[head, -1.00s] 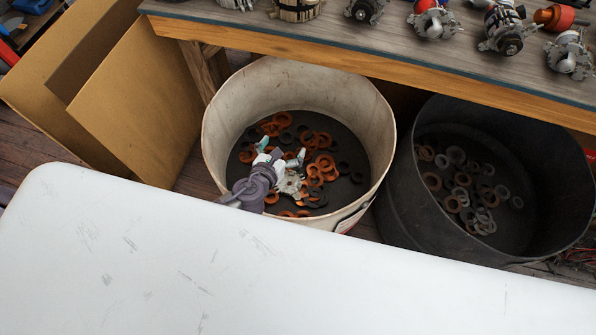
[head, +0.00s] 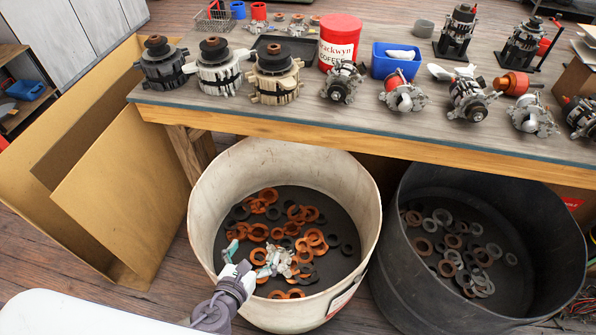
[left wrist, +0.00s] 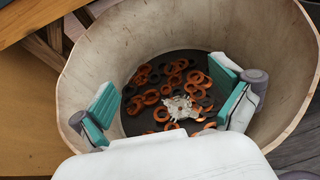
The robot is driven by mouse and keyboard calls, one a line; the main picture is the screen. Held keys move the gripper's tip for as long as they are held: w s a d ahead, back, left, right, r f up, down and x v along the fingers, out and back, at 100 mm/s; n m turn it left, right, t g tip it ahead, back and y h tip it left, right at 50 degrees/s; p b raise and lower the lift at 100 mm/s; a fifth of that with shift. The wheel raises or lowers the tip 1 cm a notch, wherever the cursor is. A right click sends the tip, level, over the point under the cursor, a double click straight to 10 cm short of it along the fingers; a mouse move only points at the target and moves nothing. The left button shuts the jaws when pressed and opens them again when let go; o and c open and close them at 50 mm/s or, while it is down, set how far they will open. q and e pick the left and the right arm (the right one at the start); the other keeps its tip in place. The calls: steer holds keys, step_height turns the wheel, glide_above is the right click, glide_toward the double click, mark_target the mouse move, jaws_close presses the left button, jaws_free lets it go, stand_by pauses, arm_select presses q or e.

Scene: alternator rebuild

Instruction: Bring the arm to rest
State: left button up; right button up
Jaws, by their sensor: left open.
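My left gripper (head: 248,256) is open and empty. It reaches over the near left part of the white bin (head: 232,180). In the left wrist view its two teal-padded fingers (left wrist: 170,107) stand wide apart above the bin. A silver metal part (head: 276,262) lies among copper and dark rings on the bin's floor. It also shows between the fingers in the left wrist view (left wrist: 179,107), below and apart from them. My right gripper is not in view.
A black bin (head: 395,275) with grey and copper rings stands to the right. A wooden bench (head: 330,125) behind holds several alternators, a red can (head: 340,42) and a blue box (head: 397,62).

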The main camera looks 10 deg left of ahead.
arm_select(q)
steer(key=s+a+r+n+g+y, duration=0.2)
steer(key=a+n, duration=0.1)
steer(key=n, duration=0.8)
steer(key=s+a+r+n+g+y, duration=0.1)
steer(key=a+r+n+g+y, duration=0.15)
steer(key=n, duration=0.75)
steer(key=s+d+r+n+g+h, duration=0.1)
steer(key=s+n+g+h, duration=0.3)
steer(key=s+n, duration=0.8)
step_height(320, 180, down, 23)
steer(key=w+n+g+p, duration=0.1)
steer(key=n+g+p, duration=0.1)
steer(key=g, duration=0.1)
steer(key=s+a+f+y, duration=0.1)
steer(key=s+a+f, duration=0.1)
steer(key=s+f, duration=1.4)
steer(key=shift+s+a+g+p, duration=0.3)
steer(key=shift+s+g+p, duration=0.15)
